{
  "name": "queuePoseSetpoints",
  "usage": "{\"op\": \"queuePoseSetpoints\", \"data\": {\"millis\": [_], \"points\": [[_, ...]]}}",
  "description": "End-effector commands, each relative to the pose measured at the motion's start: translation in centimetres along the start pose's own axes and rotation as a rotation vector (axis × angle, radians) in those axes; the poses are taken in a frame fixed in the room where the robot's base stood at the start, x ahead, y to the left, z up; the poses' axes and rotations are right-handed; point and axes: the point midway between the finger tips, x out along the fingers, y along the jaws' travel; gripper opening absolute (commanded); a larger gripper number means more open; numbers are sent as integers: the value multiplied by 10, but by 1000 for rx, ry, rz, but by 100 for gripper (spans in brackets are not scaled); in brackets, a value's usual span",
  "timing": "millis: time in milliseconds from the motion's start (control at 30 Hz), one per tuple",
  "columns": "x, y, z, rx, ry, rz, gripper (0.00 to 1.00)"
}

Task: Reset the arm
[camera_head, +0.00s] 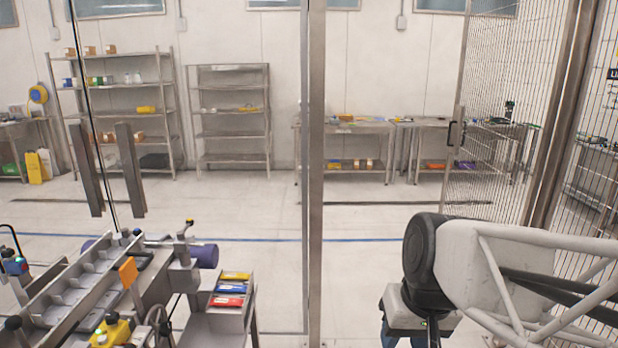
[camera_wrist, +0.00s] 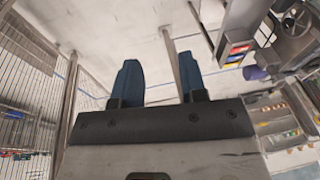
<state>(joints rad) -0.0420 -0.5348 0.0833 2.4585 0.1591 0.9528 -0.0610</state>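My arm (camera_head: 520,275) shows at the lower right of the head view, with a pale link and a black joint. My gripper (camera_wrist: 158,68) fills the lower middle of the wrist view. Its two blue fingers stand wide apart with nothing between them, and pale floor shows through the gap. In the head view only a little blue at the bottom edge, below the black joint, may be part of the gripper; the rest is out of frame.
A metal machine (camera_head: 85,285) stands at the lower left, beside a stand with yellow, red and blue packs (camera_head: 230,288). A steel post (camera_head: 316,200) rises mid-view. Wire mesh fencing (camera_head: 500,120) is at the right. Shelves (camera_head: 232,115) and benches (camera_head: 355,130) line the back wall. The floor between is clear.

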Motion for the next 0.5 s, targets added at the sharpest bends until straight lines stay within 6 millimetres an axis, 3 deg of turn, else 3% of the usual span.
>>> {"op": "queuePoseSetpoints", "data": {"millis": [200, 500], "points": [[-4, 28, 34, 17, 36, 100, 39], [-6, 41, 48, 26, 51, 148, 39]]}}
